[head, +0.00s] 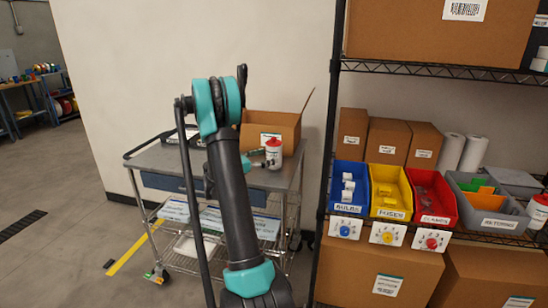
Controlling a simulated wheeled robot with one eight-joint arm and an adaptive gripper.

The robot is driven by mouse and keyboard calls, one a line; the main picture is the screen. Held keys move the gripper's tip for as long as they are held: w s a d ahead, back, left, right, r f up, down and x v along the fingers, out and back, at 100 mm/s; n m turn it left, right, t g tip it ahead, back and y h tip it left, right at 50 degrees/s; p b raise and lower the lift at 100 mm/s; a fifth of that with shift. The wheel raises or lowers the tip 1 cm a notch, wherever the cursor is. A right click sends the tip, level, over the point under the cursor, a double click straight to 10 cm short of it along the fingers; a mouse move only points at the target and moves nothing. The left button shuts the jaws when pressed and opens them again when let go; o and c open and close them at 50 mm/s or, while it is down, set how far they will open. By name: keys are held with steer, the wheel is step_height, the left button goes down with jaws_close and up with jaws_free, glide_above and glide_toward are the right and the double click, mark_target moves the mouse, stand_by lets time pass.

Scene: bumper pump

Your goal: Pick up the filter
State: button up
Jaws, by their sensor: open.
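A white canister with a red top and a red mark, which looks like the filter (273,154), stands upright on the grey top of the cart (163,160), in front of an open cardboard box. My gripper (257,160) shows only in part, as small teal and dark pieces just left of the canister. My own arm hides much of it. It looks open and empty; I cannot tell whether it touches the canister.
The open cardboard box (285,125) stands behind the canister. A shelf rack at right holds a blue bin (349,188), a yellow bin (390,190), a red bin (431,197) and a grey bin (485,205). The rack post (329,150) stands close right of the cart.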

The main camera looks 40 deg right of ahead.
mark_target(274, 153)
steer(key=d, duration=0.4)
steer(key=shift+r, duration=0.15)
steer(key=c, duration=1.8)
steer(key=shift+r, duration=0.1)
